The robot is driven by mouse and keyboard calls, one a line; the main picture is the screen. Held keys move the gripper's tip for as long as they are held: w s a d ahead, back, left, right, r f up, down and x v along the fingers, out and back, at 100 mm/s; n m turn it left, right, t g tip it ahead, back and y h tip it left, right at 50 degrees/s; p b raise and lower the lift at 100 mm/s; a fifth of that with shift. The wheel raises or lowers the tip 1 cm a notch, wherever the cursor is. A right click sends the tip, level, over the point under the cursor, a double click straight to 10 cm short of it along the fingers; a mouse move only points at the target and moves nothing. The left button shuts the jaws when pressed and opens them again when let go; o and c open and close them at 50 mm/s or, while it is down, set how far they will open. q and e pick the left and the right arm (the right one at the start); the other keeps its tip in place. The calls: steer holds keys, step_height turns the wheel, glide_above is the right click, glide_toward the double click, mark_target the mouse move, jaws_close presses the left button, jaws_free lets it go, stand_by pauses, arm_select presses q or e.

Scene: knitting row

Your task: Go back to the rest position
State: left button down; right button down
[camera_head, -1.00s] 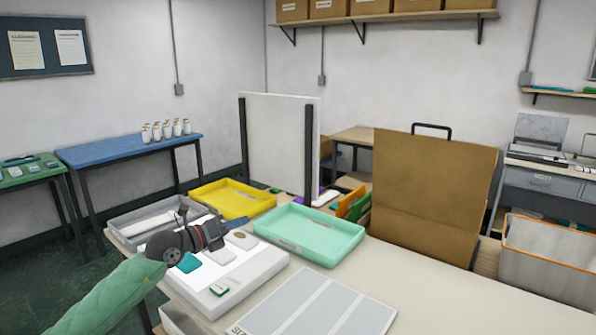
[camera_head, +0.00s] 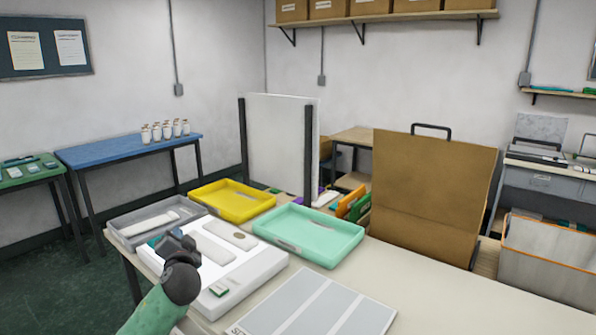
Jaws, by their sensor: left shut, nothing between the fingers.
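My left arm comes in from the bottom left in a green sleeve. My left gripper (camera_head: 172,240) is over the left edge of the white board (camera_head: 240,272), near the front of the grey tray. It is shut with nothing held. Its fingertips are small and partly hidden by the wrist. My right gripper is not in view.
On the table stand a grey tray (camera_head: 196,213) with a pale flat piece in it, a yellow tray (camera_head: 236,213) and a mint tray (camera_head: 345,254). A grey striped mat (camera_head: 318,306) lies in front. A brown panel (camera_head: 430,190) stands behind. The right table surface is clear.

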arm_select(q)
steer(key=s+d+f+n+g+h, duration=0.1)
steer(key=s+d+f+g+h, duration=0.15)
steer(key=s+f, duration=0.6)
steer(key=s+d+f+g+h, duration=0.2)
steer(key=s+d+f+g, duration=0.2)
steer(key=f, duration=0.9)
steer(key=s+d+f+n+g+h, duration=0.1)
steer(key=s+d+f+g+h, duration=0.2)
steer(key=s+f, duration=0.5)
steer(key=s+d+f+n+g, duration=0.1)
steer(key=s+d+f+g, duration=0.2)
steer(key=s+f, duration=0.7)
steer(key=s+d+f+g, duration=0.3)
steer(key=s+f, duration=0.7)
steer(key=s, duration=0.6)
steer(key=shift+s+d+n, duration=0.25)
steer(key=shift+s+n, duration=0.1)
steer(key=shift+n, duration=0.05)
